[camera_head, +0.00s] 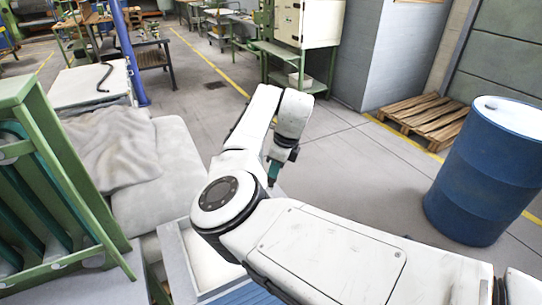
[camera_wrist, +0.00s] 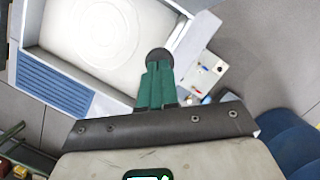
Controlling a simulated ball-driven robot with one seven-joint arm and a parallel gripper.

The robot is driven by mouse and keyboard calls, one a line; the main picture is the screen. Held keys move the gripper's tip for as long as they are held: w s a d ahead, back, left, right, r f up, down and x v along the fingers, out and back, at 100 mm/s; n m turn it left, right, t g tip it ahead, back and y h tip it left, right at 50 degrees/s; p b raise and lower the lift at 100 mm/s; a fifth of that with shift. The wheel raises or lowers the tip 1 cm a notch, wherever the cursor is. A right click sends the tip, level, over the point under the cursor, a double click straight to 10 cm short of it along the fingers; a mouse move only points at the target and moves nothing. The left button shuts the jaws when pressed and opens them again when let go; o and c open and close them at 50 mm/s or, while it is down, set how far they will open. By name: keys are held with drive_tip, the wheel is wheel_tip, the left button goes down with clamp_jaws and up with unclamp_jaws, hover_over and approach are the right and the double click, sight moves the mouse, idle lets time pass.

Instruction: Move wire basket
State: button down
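I cannot make out a wire basket in either view. My gripper (camera_wrist: 157,68) has green fingers, which lie side by side and look shut in the wrist view. A dark round piece (camera_wrist: 158,55) shows at their tips; I cannot tell whether it is part of the gripper. In the head view my gripper (camera_head: 273,174) points down past the grey box and is partly hidden by my arm. A pale grey box (camera_wrist: 30,28) with a white inside and a blue slatted side (camera_wrist: 62,84) lies below the gripper in the wrist view. It also shows in the head view (camera_head: 176,262), largely covered by my arm.
A green frame (camera_head: 85,180) and a cloth-covered pale block (camera_head: 175,165) stand at left. A blue drum (camera_head: 485,175) and wooden pallets (camera_head: 425,115) stand at right. A tray with small items (camera_wrist: 203,76) lies beside the box. Grey floor (camera_head: 345,160) is clear in the middle.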

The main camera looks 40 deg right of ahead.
drive_tip(key=shift+f, duration=0.25)
drive_tip(key=shift+s+d+r+p, duration=0.15)
drive_tip(key=shift+s+r+p, duration=0.1)
drive_tip(key=shift+p, duration=0.2)
drive_tip(key=shift+s+d+r+p, duration=0.1)
drive_tip(key=shift+s+d+p, duration=0.15)
drive_tip(key=shift+s+p, duration=0.35)
drive_tip(key=shift+s+d+r+p, duration=0.1)
drive_tip(key=shift+s+d+p, duration=0.15)
drive_tip(key=shift+s+p, duration=0.3)
drive_tip(key=shift+r, duration=0.1)
drive_tip(key=b+v, duration=0.1)
drive_tip(key=v, duration=0.9)
drive_tip(key=shift+r+b, duration=0.3)
drive_tip(key=shift+d, duration=0.1)
